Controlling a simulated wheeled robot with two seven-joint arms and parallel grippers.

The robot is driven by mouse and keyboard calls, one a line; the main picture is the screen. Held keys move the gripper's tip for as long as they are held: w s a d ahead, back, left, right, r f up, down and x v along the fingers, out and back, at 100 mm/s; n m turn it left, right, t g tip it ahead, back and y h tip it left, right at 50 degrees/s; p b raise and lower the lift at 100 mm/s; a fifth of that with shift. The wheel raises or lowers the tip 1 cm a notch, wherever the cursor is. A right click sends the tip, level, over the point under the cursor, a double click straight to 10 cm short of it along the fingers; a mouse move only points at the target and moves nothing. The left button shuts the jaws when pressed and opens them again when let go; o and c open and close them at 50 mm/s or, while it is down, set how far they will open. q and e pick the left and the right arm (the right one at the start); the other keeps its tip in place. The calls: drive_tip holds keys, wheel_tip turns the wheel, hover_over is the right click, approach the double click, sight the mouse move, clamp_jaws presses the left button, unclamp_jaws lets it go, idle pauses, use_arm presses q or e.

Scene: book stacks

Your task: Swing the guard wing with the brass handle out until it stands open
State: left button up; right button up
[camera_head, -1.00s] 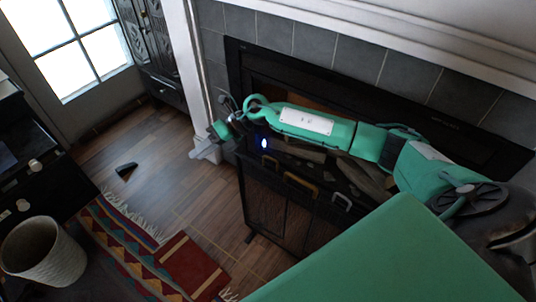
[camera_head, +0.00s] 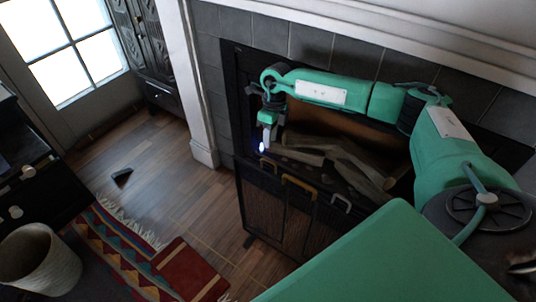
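A dark fireplace guard with mesh panels (camera_head: 263,212) stands in front of the fireplace. Along its top edge are a brass-coloured handle (camera_head: 299,186), a smaller yellowish handle (camera_head: 267,164) to its left and a silvery handle (camera_head: 341,203) to its right. The guard panels look flat and in line. My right gripper (camera_head: 267,138) points down just above the left handle, near the guard's left end. Its fingers are small and partly hidden, so I cannot tell their opening or any contact. My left gripper is out of view.
Logs (camera_head: 345,158) lie in the fireplace behind the guard.

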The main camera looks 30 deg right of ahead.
wheel_tip(320, 180, down, 7)
drive_tip(key=a, duration=0.1)
drive_tip(key=shift+s+a, duration=0.15)
drive_tip(key=shift+s, duration=0.2)
clamp_jaws()
